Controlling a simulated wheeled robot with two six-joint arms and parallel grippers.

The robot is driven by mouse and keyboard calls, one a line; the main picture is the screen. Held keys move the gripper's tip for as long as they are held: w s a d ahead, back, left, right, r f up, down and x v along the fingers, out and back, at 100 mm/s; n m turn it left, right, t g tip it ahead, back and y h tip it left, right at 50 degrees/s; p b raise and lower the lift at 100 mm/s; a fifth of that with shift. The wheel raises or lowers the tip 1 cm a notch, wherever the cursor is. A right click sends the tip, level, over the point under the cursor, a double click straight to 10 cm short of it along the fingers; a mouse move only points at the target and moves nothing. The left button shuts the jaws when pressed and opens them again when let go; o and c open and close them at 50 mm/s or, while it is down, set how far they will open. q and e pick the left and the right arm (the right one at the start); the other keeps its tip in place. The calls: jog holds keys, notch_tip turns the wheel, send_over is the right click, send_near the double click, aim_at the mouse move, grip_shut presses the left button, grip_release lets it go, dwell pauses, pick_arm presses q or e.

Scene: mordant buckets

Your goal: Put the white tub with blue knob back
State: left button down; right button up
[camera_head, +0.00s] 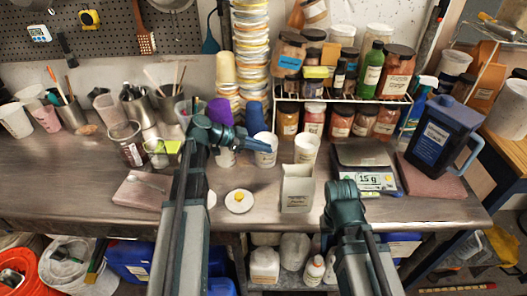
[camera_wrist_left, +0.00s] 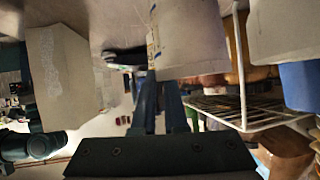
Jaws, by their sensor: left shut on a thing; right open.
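My left gripper (camera_head: 258,143) is shut on a white tub (camera_head: 267,156) near the back of the steel bench, in front of the cup stacks. In the left wrist view the white tub (camera_wrist_left: 190,38) fills the top middle, at the tips of the left gripper (camera_wrist_left: 158,75). A blue shape (camera_head: 255,116) shows just behind the tub in the head view; I cannot tell whether it is the knob. Whether the tub touches the bench is unclear. My right arm comes in at the lower right of the head view; its fingers are not visible.
A white carton (camera_head: 297,188) and another white tub (camera_head: 306,149) stand to the right. A small white dish (camera_head: 239,201) lies in front. A wire rack (camera_head: 340,98) with jars, a scale (camera_head: 366,180) and a blue jug (camera_head: 437,138) are further right.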

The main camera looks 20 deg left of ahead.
pick_arm(q)
jog(key=shift+f, duration=0.1)
jog(key=c, duration=1)
grip_release()
jog(key=shift+o, duration=0.2)
jog(key=shift+r, duration=0.3)
jog(key=p+v, duration=0.6)
jog(key=v, duration=0.6)
jog(key=shift+f, duration=0.15)
